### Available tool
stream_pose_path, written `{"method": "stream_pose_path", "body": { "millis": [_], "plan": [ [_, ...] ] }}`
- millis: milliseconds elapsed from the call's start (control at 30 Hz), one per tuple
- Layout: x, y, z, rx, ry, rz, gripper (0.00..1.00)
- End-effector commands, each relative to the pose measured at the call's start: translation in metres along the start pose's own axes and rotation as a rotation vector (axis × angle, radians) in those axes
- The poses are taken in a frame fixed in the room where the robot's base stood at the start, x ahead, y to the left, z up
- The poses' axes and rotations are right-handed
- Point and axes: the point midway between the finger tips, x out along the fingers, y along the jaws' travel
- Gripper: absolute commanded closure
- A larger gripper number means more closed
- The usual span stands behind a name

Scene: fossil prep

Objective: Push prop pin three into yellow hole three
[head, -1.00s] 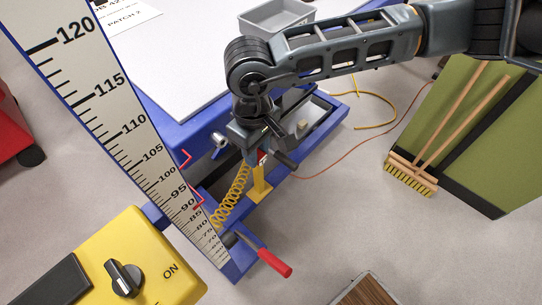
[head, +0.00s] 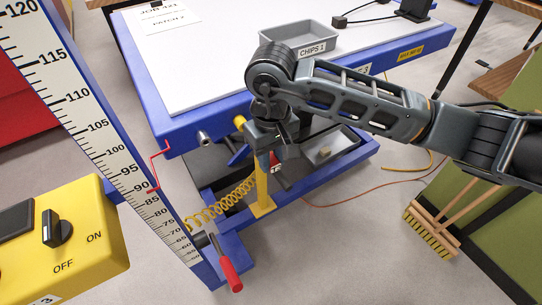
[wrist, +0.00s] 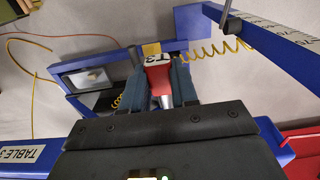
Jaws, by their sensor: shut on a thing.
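My gripper (wrist: 158,88) is shut on a red pin (wrist: 158,76) with a white tag reading T3. The pin's red head sits between the two fingers, with a pale metal shank below it in the wrist view. In the head view my gripper (head: 277,165) hangs beside the blue table frame, and only a bit of red shows at it. A yellow upright (head: 262,190) stands just left of it. A yellow patch (wrist: 151,48) shows just beyond the pin in the wrist view. I cannot make out the hole itself or its number.
The blue-framed table (head: 185,128) carries a grey CHIPS 1 tray (head: 300,46). A coiled yellow cord (head: 225,200), a red-handled crank (head: 230,275) and a tall scale (head: 90,120) stand left. A yellow switch box (head: 95,250) is near. A broom (head: 430,232) stands right.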

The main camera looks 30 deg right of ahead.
Motion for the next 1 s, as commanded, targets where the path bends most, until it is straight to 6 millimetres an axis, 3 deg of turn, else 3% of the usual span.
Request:
{"method": "stream_pose_path", "body": {
  "millis": [267,700,1000],
  "plan": [
    [0.003,0.001,-0.002,-0.001,0.002,0.004,1.0],
    [0.002,0.001,-0.05,-0.001,0.0,0.002,1.0],
    [0.0,0.0,-0.058,0.0,0.0,0.0,1.0]
  ]
}}
